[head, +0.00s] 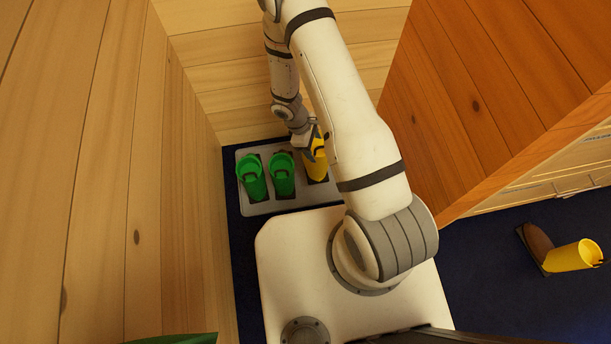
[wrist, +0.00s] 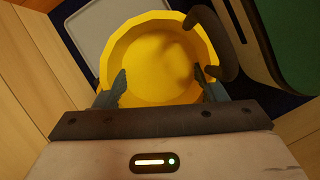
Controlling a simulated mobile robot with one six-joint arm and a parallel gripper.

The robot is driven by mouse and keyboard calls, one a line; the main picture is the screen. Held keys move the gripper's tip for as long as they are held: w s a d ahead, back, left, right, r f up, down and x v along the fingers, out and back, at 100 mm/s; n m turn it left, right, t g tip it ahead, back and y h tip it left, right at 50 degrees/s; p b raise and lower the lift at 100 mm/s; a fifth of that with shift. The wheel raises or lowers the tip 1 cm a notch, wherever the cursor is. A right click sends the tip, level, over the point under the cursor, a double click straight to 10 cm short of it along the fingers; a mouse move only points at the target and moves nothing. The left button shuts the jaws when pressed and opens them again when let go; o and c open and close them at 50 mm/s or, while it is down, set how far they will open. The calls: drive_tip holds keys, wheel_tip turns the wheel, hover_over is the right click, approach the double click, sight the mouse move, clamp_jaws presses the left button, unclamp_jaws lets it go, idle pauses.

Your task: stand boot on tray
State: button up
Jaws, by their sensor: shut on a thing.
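A yellow boot (head: 316,165) is upright at the right end of the grey tray (head: 265,208) in the head view; whether its sole touches the tray is hard to tell. My gripper (head: 308,147) is shut on this boot at its top. In the wrist view my gripper's fingers (wrist: 161,82) are at the boot's round open top (wrist: 150,55), with its dark loop on the right. Two green boots stand on the tray to the left, one (head: 251,178) at the left end and one (head: 283,175) in the middle. Another yellow boot (head: 572,256) lies on its side on the floor.
A wooden wall (head: 130,200) runs close along the tray's left, and another wall lies behind it. A wooden cabinet (head: 500,100) stands to the right. Dark blue floor (head: 480,270) is open around the lying boot.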

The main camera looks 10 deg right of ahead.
sight(316, 173)
wheel_tip(316, 173, down, 10)
drive_tip(key=b, duration=0.4)
drive_tip(key=shift+f, duration=0.2)
drive_tip(key=shift+f, duration=0.15)
drive_tip(key=o, duration=1.8)
drive_tip(key=shift+c, duration=0.2)
